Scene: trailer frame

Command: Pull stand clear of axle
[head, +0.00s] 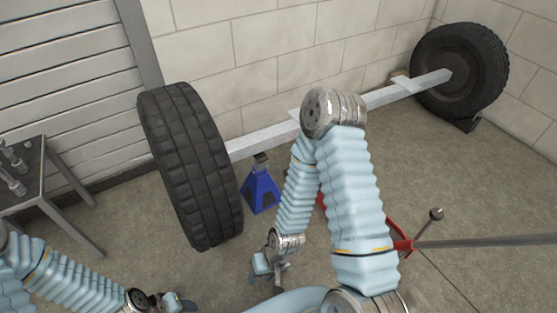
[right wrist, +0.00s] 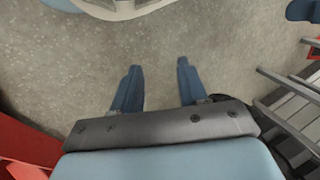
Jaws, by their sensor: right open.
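I cannot tell whether the post touches the beam. My right gripper (head: 267,280) is low over the floor, in front of the stand and apart from it. In the right wrist view its two blue fingers (right wrist: 158,70) are spread with only bare floor between them. My left gripper (head: 178,302) is at the bottom edge, left of centre; its jaw opening is unclear. My right arm hides part of the axle.
A red jack (head: 398,236) with a long handle (head: 490,241) lies right of my arm. A metal table (head: 38,190) stands left.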

